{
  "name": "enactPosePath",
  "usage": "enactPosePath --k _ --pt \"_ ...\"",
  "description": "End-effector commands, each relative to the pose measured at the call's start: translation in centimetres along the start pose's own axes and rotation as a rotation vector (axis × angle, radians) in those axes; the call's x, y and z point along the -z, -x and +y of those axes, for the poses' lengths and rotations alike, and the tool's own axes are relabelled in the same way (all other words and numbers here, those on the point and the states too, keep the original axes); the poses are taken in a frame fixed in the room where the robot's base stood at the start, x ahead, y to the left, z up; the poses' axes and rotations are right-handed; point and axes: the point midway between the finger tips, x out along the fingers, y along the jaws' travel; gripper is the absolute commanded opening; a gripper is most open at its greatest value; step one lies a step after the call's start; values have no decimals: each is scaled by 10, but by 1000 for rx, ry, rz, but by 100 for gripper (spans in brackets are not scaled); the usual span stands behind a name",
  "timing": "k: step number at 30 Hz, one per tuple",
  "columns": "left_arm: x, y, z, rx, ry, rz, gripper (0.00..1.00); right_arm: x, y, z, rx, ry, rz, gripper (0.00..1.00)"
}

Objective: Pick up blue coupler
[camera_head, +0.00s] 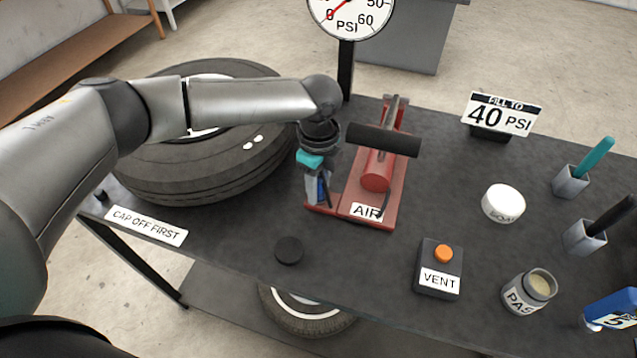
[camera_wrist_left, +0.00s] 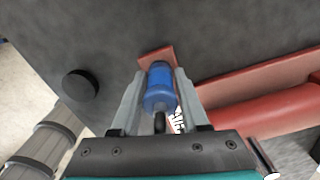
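The blue coupler (camera_wrist_left: 160,88) stands on a small red foot (camera_wrist_left: 157,56) of the pump in the left wrist view. It is partly hidden in the head view (camera_head: 323,190). My left gripper (camera_head: 317,196) points down over it. Its two fingers (camera_wrist_left: 161,76) are on either side of the coupler, with narrow gaps seeming to show beside it, so the gripper looks open around it. A dark hose end (camera_wrist_left: 159,122) shows at the coupler's near end. My right gripper is not in view.
The red air pump (camera_head: 376,175) with a black handle stands right beside the gripper. A tyre (camera_head: 190,175) lies to the left. A black cap (camera_head: 288,250) and the vent box (camera_head: 438,268) are nearer the front. The gauge (camera_head: 348,15) stands behind.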

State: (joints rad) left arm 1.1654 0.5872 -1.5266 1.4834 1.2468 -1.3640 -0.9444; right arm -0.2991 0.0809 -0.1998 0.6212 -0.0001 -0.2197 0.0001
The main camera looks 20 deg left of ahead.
Motion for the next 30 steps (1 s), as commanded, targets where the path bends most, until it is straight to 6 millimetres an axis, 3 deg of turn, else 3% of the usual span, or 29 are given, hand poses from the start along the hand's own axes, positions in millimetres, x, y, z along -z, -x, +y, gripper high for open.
enactPosePath --k 2,11,25,30 --pt "0 0 0 0 0 0 34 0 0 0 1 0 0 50" --pt "0 0 0 0 1 0 1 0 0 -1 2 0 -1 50" --pt "0 1 0 1 1 0 0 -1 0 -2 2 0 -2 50" --pt "0 12 -1 2 1 0 0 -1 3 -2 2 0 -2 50"
